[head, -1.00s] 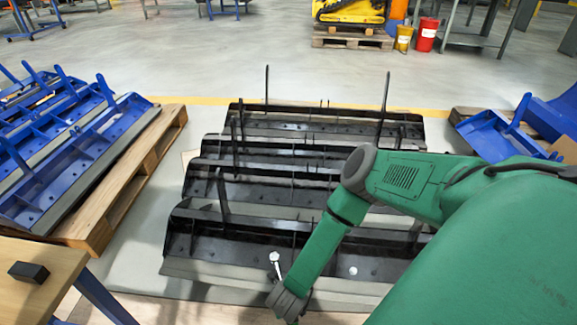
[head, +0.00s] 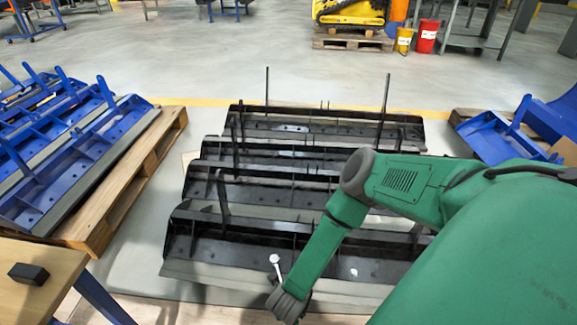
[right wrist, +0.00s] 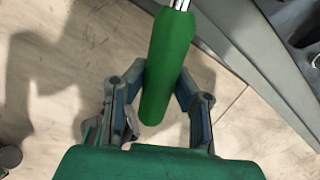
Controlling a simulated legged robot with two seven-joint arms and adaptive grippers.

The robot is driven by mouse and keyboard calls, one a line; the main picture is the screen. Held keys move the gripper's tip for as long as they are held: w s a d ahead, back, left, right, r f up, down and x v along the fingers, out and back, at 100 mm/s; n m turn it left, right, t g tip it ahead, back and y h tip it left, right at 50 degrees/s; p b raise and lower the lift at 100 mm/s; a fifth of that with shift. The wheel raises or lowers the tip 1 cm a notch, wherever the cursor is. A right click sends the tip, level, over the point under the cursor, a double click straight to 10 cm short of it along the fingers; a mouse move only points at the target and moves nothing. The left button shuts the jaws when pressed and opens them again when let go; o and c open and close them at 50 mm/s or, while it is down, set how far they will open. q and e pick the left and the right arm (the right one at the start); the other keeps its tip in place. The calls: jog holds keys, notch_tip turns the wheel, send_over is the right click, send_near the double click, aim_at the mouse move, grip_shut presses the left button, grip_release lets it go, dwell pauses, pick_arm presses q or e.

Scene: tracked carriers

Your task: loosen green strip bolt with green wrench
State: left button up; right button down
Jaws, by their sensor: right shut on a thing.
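The green wrench (right wrist: 172,55) has a green handle and a silver shaft. In the right wrist view, its handle lies between the fingers of my right gripper (right wrist: 160,88), which is shut on it. The shaft leaves that view at the top. In the head view, the wrench's silver end (head: 275,260) shows against the front edge of the nearest black carrier (head: 240,242), just above my right wrist, which hides the handle. I cannot tell whether it touches a bolt. I can make out no green strip or green bolt. My left gripper is out of view.
Several black carriers stand in rows ahead. Blue carriers (head: 75,165) rest on a wooden pallet (head: 130,190) at the left, with more blue parts (head: 490,135) at the right. A wooden table (head: 35,262) with a black block (head: 29,273) is at the near left.

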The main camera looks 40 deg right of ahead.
jog(key=shift+b+x, duration=0.4)
jog(key=shift+x, duration=0.55)
dwell(2.3)
jog(key=shift+f, duration=0.25)
dwell(0.7)
jog(key=c, duration=1.9)
grip_release()
jog(key=shift+d, duration=0.1)
grip_shut()
